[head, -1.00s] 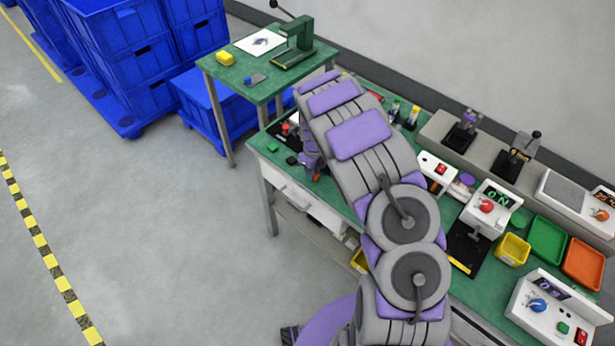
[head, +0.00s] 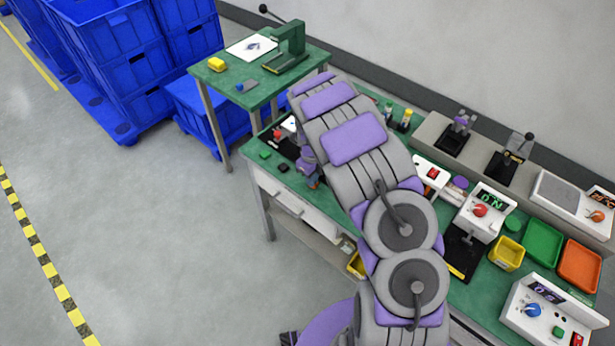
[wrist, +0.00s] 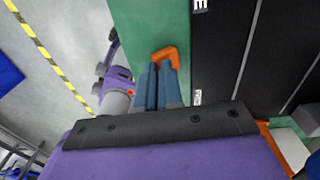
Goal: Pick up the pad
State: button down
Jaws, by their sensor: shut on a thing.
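My gripper (wrist: 160,80) shows in the wrist view with its two blue-grey fingers close together above the green bench top (wrist: 172,22). An orange piece (wrist: 166,54) sits at the fingertips; I take it to be the pad, held between them. Its underside and the contact faces are hidden, and I cannot tell whether it touches the bench. In the head view my gripper (head: 314,182) is at the near left edge of the bench, largely hidden behind my arm.
A small green block (head: 265,155) and a small black block (head: 283,167) lie on the bench's left end. Yellow (head: 508,253), green (head: 542,243) and orange (head: 580,264) trays stand at the right among control boxes. Blue crates (head: 115,50) are at the left; the floor in front is clear.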

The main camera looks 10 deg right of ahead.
jog(key=s+a+r+p, duration=0.2)
jog(key=s+a, duration=0.7)
jog(key=s, duration=0.3)
jog(key=shift+a+r+t+p, duration=0.3)
jog(key=shift+a+p, duration=0.05)
jog(key=shift+a, duration=0.05)
jog(key=c, duration=1.7)
grip_release()
jog(key=shift+s+a, duration=0.1)
jog(key=shift+a, duration=0.05)
jog(key=o, duration=0.6)
jog(key=shift+d, duration=0.35)
jog(key=o, duration=0.7)
jog(key=shift+a, duration=0.25)
jog(key=shift+d+r, duration=0.1)
